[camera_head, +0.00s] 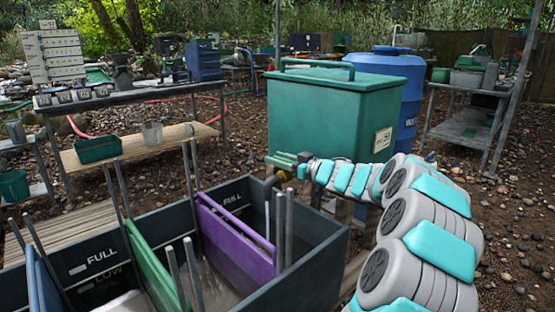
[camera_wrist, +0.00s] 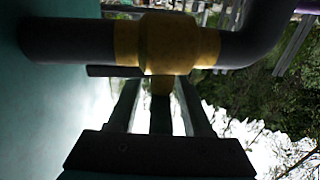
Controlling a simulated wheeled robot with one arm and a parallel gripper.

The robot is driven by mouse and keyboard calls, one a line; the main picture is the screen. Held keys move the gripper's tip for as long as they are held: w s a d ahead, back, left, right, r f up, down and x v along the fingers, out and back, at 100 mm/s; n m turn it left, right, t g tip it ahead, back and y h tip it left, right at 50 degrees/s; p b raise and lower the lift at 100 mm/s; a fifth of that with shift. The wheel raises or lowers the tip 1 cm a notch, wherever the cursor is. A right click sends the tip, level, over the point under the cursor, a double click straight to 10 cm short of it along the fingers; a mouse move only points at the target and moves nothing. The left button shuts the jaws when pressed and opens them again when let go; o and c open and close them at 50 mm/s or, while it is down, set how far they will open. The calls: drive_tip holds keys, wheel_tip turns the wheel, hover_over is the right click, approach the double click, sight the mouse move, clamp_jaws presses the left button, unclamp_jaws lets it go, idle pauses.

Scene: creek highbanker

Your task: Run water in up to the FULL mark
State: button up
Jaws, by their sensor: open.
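A dark trough (camera_head: 318,262) stands in front, split by purple (camera_head: 235,238), green (camera_head: 150,266) and blue (camera_head: 42,285) panels. White FULL (camera_head: 101,256) and LOW marks show on its inner left wall, and FULL also shows near the purple panel. Murky grey-brown liquid or wet bottom shows low between green and purple panels; its level is unclear. A green tank (camera_head: 325,110) stands behind, with a brass valve (camera_wrist: 165,43) on a dark pipe (camera_wrist: 70,40). My gripper (camera_head: 300,165) is at the valve. In the wrist view its open fingers (camera_wrist: 160,100) reach to just below the brass body, beside a short dark lever (camera_wrist: 112,71).
A blue barrel (camera_head: 398,80) stands behind the tank. A bench with a wooden shelf (camera_head: 140,147) and a green tub (camera_head: 97,149) is at left. Another bench (camera_head: 465,125) is at right. Upright metal rods rise from the trough. Pebbly ground is open at right.

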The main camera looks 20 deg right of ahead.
drive_tip(key=v, duration=0.7)
drive_tip(key=shift+s, duration=0.2)
drive_tip(key=shift+d+f, duration=0.1)
